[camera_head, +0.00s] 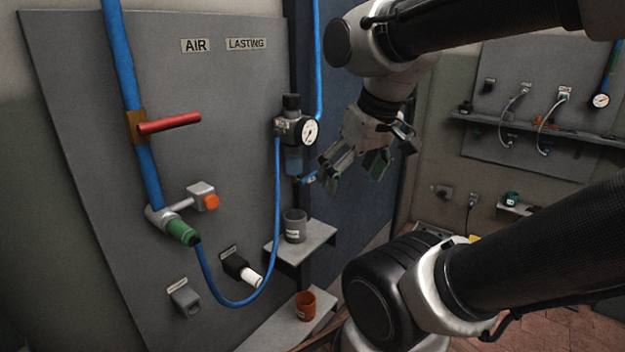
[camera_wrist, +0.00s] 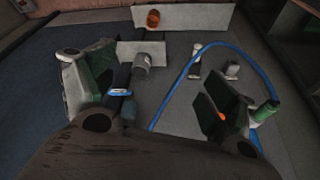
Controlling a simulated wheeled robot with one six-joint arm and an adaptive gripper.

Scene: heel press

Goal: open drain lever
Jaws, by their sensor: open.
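The drain lever (camera_head: 308,179) is a small blue handle with a tag, under the bowl of the air filter unit (camera_head: 293,135). It also shows in the wrist view as a blue bar with a pale tag (camera_wrist: 121,93), close beside the left finger. My gripper (camera_head: 354,168) is open and empty, just right of the lever in the head view. In the wrist view my gripper's fingers (camera_wrist: 158,98) stand wide apart, with the lever nearer the left one. I cannot tell whether a finger touches it.
A grey cup (camera_head: 294,225) stands on a small shelf below the filter, and an orange cup (camera_head: 305,305) on a lower shelf. A blue hose (camera_head: 277,220) loops left of the filter. A red handle (camera_head: 170,123) sits on the blue pipe (camera_head: 122,60). A gauge (camera_head: 309,131) fronts the filter.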

